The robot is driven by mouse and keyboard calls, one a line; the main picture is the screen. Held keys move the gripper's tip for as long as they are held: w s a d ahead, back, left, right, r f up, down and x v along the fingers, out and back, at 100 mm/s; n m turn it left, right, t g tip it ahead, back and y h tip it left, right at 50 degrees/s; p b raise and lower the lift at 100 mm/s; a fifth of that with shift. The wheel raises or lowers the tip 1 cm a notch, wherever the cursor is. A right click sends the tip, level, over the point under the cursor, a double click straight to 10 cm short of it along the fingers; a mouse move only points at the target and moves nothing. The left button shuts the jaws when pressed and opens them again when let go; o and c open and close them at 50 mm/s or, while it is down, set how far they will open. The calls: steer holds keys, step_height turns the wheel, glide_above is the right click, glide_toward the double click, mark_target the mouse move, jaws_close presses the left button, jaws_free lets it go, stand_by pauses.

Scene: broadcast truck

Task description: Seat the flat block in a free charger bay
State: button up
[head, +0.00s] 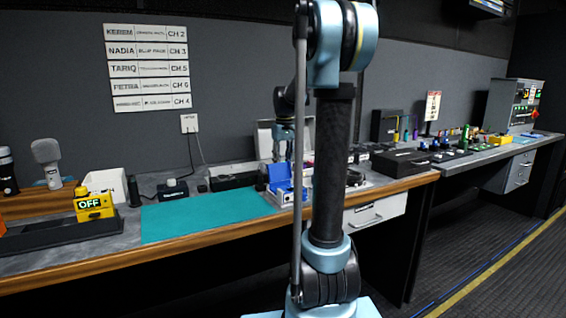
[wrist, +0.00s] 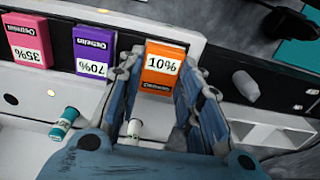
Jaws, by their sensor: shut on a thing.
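An orange flat block (wrist: 163,58) with a white "10%" label sits between the fingertips of my gripper (wrist: 162,78) in the wrist view. The fingers are shut on its two sides. A purple block (wrist: 93,54) marked 70% and a pink block (wrist: 27,42) marked 35% stand in a row to its left, along the dark charger strip (wrist: 60,82). I cannot tell whether the orange block touches the strip or is above it. In the head view my gripper (head: 284,150) is over the back of the bench, partly behind my arm, and its block cannot be made out.
A white-and-teal cylinder (wrist: 62,125) lies left of my gripper in the wrist view, and a grey rounded piece (wrist: 245,85) is to the right. In the head view, a clear teal mat (head: 215,215) lies left of a blue-and-white box (head: 285,190).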

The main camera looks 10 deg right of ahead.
steer(key=shift+f, duration=0.25)
steer(key=o, duration=1.3)
steer(key=shift+r, duration=0.1)
step_height(320, 180, up, 12)
steer(key=shift+s+d+f, duration=0.1)
steer(key=shift+f, duration=0.05)
